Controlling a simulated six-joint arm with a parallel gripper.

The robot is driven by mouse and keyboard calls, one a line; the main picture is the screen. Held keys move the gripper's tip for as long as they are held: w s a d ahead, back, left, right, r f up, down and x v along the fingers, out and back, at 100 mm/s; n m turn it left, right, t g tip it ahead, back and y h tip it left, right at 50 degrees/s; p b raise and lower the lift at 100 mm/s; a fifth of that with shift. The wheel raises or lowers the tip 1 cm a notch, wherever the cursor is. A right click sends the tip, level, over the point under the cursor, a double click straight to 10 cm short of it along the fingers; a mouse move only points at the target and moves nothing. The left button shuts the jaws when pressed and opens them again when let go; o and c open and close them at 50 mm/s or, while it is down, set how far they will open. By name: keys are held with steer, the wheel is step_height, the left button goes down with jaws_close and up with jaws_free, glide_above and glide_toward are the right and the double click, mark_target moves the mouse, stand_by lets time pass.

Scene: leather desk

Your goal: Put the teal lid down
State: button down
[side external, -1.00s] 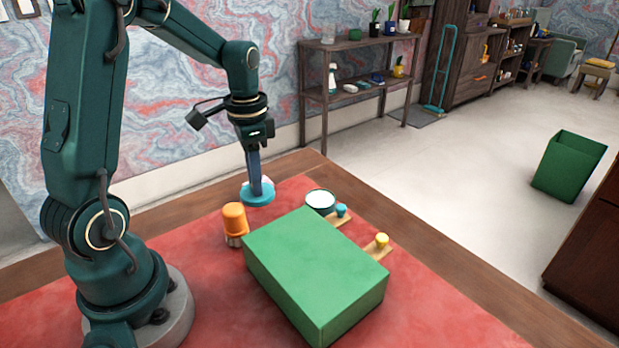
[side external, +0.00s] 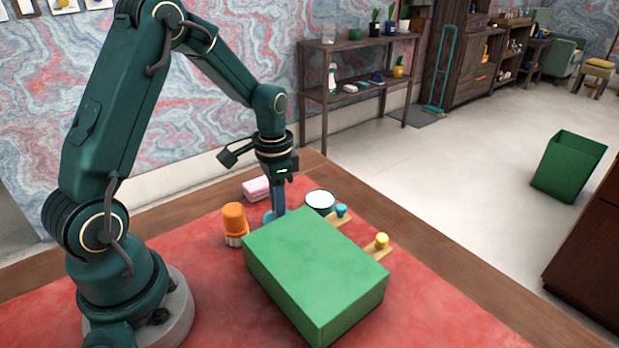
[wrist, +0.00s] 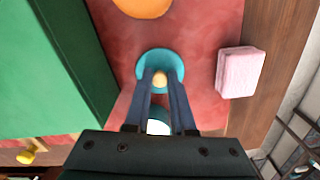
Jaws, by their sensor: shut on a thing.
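The teal lid (wrist: 160,58) is a round disc with a small tan knob (wrist: 160,79), seen from above in the wrist view. My gripper (wrist: 160,80) is shut on that knob, one finger on each side. In the side view the lid (side external: 268,217) hangs low under my gripper (side external: 276,213), between the orange-topped jar and the green box. Part of it is hidden there by the fingers and the box. I cannot tell whether it touches the red mat (side external: 195,262).
A large green box (side external: 315,270) stands close by. The orange-topped jar (side external: 234,222) is to the left. A pink block (side external: 257,189) lies behind. A white-topped round container (side external: 320,200) and wooden strips with a teal knob (side external: 341,211) and a yellow knob (side external: 381,241) are at right.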

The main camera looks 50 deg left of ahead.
steer(key=c, duration=0.8)
jaws_free()
steer(key=shift+f, duration=0.1)
steer(key=shift+o, duration=0.2)
step_height(320, 180, up, 12)
steer(key=f, duration=0.1)
steer(key=s+d+r+n+t, duration=0.2)
steer(key=s+d+r+t, duration=0.2)
steer(key=s+d, duration=0.5)
steer(key=shift+s+d+r+n+t, duration=0.35)
steer(key=shift+s+t, duration=0.35)
steer(key=shift+s, duration=0.55)
steer(key=shift+o, duration=0.5)
steer(key=shift+s+d+f, duration=0.25)
steer(key=shift+s, duration=0.1)
